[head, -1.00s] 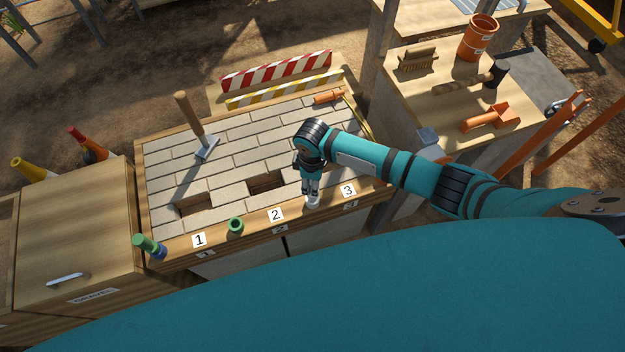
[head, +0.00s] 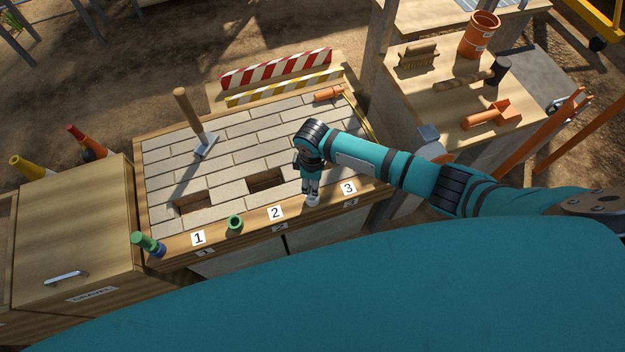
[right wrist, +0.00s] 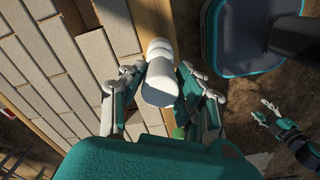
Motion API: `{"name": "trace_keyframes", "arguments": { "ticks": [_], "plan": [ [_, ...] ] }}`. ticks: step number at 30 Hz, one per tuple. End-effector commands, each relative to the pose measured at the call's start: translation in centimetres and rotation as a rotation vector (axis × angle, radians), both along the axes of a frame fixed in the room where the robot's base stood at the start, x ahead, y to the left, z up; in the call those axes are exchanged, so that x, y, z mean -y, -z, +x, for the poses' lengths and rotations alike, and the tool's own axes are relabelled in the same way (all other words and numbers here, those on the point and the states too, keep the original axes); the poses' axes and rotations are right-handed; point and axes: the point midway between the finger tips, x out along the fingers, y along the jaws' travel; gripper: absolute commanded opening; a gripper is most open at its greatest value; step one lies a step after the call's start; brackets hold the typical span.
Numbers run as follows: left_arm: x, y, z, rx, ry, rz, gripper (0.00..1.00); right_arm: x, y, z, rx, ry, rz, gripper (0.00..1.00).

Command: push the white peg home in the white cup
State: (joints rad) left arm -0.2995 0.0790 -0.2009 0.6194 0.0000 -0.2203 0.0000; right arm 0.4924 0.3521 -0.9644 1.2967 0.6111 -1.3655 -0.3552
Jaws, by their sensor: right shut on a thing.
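My right gripper (head: 311,193) is over the front wooden rail between labels 2 and 3, pointing down. In the right wrist view its fingers (right wrist: 160,88) are shut around the white peg (right wrist: 160,84). The white cup (head: 313,201) stands on the rail right under the gripper. It also shows beyond the peg in the right wrist view (right wrist: 159,47). Peg and cup look lined up and close together; I cannot tell how deep the peg sits. My left gripper (right wrist: 262,108) shows only in the right wrist view, with its fingers apart and empty, away from the rail.
A green cup (head: 235,224) stands on the rail left of label 2. A green and blue piece (head: 148,245) is at the left corner. A brick-paved panel (head: 235,150) with two openings lies behind, with a wood-handled tool (head: 192,120) upright on it.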

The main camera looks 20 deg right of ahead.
Motion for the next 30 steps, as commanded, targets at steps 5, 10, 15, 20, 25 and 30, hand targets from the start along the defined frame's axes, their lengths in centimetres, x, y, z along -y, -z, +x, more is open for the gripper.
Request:
{"name": "trace_keyframes", "arguments": {
  "ticks": [5,10,15,20,25,30],
  "plan": [
    [-0.02,0.04,0.0,0.0,0.0,0.0,0.55,-0.02,0.07,0.01,0.0,0.0,0.0,0.32],
    [-0.04,0.04,0.0,0.0,0.0,0.0,0.55,-0.02,0.06,0.01,0.0,0.0,0.0,0.55],
    [-0.05,0.04,0.0,0.0,-0.001,0.001,0.55,-0.02,0.06,0.01,0.0,0.0,0.001,0.58],
    [-0.06,0.04,0.01,0.0,-0.001,0.001,0.55,-0.01,0.07,0.0,0.0,0.0,0.0,0.73],
    [-0.07,0.04,0.02,0.0,-0.001,0.001,0.55,-0.01,0.07,0.0,0.0,0.0,0.0,0.81],
    [-0.08,-0.06,0.02,0.0,-0.001,0.001,0.55,0.0,-0.03,0.01,0.0,0.0,0.0,0.81]
  ]
}}
